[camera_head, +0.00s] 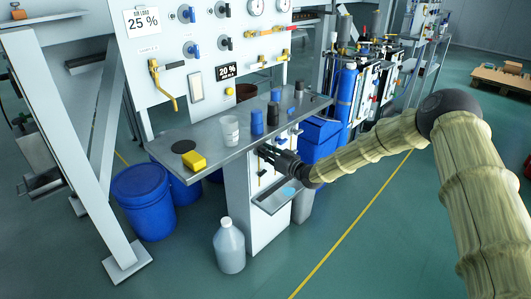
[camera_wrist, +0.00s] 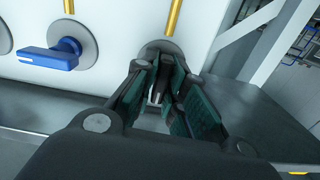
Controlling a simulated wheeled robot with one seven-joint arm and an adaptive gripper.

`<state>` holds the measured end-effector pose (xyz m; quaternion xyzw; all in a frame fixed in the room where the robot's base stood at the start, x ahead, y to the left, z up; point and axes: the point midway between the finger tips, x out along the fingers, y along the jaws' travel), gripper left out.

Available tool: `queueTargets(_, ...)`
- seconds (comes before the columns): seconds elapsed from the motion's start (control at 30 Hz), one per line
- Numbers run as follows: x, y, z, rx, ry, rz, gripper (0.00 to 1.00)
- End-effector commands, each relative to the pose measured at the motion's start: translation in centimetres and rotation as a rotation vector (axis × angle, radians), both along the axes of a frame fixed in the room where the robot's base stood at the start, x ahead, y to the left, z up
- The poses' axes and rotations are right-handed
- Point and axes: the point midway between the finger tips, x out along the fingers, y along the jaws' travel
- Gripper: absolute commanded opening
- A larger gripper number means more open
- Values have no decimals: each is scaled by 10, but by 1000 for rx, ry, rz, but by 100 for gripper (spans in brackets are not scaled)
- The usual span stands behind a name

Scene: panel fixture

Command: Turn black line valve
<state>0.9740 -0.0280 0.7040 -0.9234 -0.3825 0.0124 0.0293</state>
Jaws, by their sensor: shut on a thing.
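My gripper (camera_head: 264,153) is at the white lower panel, just under the front edge of the steel shelf. In the wrist view my gripper (camera_wrist: 161,80) has its dark green-padded fingers closed around the handle of a valve. The valve's round grey flange (camera_wrist: 159,46) shows just beyond the fingertips on the white panel. A valve with a blue handle (camera_wrist: 52,56) sits to the left, apart from the gripper. In the head view the gripped valve is hidden by my gripper.
The steel shelf (camera_head: 222,152) overhangs the panel and carries a yellow block (camera_head: 194,160), a clear cup (camera_head: 230,130) and several small containers. A small tray (camera_head: 279,199) juts out below my gripper. A jug (camera_head: 229,247) and a blue drum (camera_head: 143,200) stand on the floor.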

Motion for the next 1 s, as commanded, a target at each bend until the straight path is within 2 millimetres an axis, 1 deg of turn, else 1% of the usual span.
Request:
queueTargets(0.27, 1, -1, 0, 34, 33, -1, 0)
queueTargets(0.47, 1, -2, 0, 93, 91, -2, 0)
queueTargets(1.0, 3, -4, 0, 394, 390, -3, 0)
